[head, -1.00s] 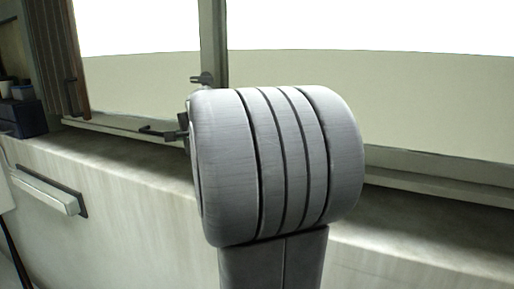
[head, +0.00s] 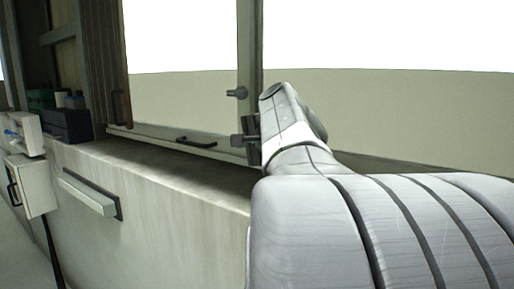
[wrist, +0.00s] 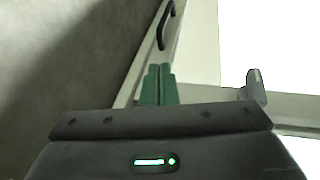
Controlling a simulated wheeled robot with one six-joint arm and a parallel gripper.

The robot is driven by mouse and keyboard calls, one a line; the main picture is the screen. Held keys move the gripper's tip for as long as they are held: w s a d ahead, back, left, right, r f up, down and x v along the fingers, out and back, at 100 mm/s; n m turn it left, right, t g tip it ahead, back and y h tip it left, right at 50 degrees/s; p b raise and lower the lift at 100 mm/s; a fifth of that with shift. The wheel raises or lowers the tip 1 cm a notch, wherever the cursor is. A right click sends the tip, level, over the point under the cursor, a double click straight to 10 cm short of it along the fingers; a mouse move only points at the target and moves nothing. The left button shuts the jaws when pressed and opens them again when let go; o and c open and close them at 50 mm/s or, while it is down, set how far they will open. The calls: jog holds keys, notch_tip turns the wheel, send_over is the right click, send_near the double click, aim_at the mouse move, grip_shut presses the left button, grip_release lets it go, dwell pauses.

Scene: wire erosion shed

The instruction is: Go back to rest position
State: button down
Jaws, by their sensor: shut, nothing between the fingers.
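My gripper (wrist: 158,85) shows in the wrist view with its two green fingers together and nothing between them. The fingers point towards the window frame and the ledge. In the head view my white arm fills the lower right and hides most of the gripper.
A window (head: 185,60) stands above a pale ledge (head: 190,170). It has a black handle (head: 197,142) and a grey knob (head: 237,92). A bar handle (head: 90,195) sticks out of the wall below. A dark blue box (head: 66,126) and a white box (head: 33,185) are at left.

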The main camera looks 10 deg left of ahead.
aim_at(208, 146)
jog(key=shift+s+d, duration=0.15)
jog(key=shift+d, duration=0.05)
jog(key=p+x, duration=0.2)
jog(key=x, duration=1.2)
jog(key=shift+a, duration=0.1)
